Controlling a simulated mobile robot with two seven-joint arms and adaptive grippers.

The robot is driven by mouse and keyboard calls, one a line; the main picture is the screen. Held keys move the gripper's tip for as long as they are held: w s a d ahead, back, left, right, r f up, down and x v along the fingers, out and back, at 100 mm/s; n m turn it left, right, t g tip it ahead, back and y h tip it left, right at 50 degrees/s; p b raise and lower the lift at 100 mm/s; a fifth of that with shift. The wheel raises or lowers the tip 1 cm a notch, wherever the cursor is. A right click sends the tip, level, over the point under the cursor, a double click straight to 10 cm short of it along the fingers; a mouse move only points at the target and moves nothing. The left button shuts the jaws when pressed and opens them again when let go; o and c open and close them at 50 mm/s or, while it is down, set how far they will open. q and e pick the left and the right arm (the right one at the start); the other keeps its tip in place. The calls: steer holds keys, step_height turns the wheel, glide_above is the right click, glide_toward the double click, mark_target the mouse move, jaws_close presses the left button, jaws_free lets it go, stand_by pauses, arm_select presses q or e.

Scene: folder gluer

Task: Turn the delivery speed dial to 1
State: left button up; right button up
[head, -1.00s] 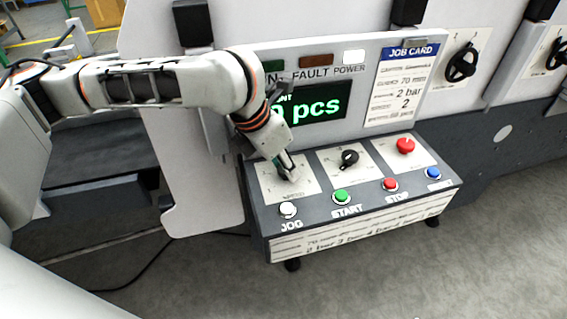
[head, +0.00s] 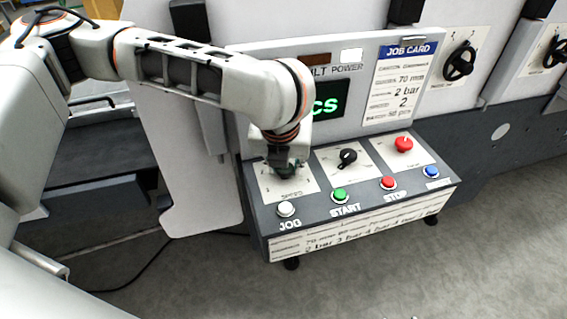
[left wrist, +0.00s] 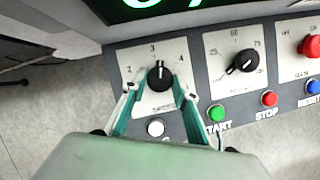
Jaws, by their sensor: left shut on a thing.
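The delivery speed dial (left wrist: 159,77) is a black knob on a white plate at the left end of the control box. In the left wrist view its white mark points up towards the 3; the 2 and 4 show on either side. My left gripper (left wrist: 158,88) has its fingers on both sides of the dial and is shut on it. In the head view my left gripper (head: 285,170) comes down over the speed plate (head: 293,191) and hides most of the dial.
The white JOG (head: 286,209), green START (head: 339,195), red STOP (head: 388,183) and blue (head: 431,172) buttons line the front. The display (head: 328,99) stands behind, partly covered by my arm.

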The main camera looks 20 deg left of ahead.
arm_select(q)
steer(key=n, duration=0.2)
steer(key=n+y, duration=0.1)
steer(key=n, duration=0.1)
steer(key=n+g+y, duration=0.1)
steer(key=n, duration=0.1)
steer(key=shift+w+d+n, duration=0.2)
steer(key=shift+d+n, duration=0.05)
steer(key=shift+n, duration=0.05)
steer(key=n+g, duration=0.1)
steer(key=n, duration=0.1)
steer(key=n+g+y, duration=0.1)
steer(key=n, duration=0.2)
steer(key=shift+w+d+y, duration=0.1)
steer(key=shift+w+y, duration=0.05)
steer(key=shift+y, duration=0.15)
steer(key=n+g, duration=0.1)
steer(key=n, duration=0.2)
steer(key=n+g, duration=0.1)
steer(key=n, duration=0.2)
steer(key=shift+w+n+g, duration=0.15)
steer(key=shift+n+g, duration=0.15)
steer(key=shift+n, duration=0.1)
steer(key=n+g, duration=0.1)
steer(key=n, duration=0.1)
steer(key=n+h, duration=0.1)
steer(key=n, duration=0.2)
steer(key=shift+w+g, duration=0.15)
steer(key=shift+g, duration=0.25)
steer(key=shift+n, duration=0.4)
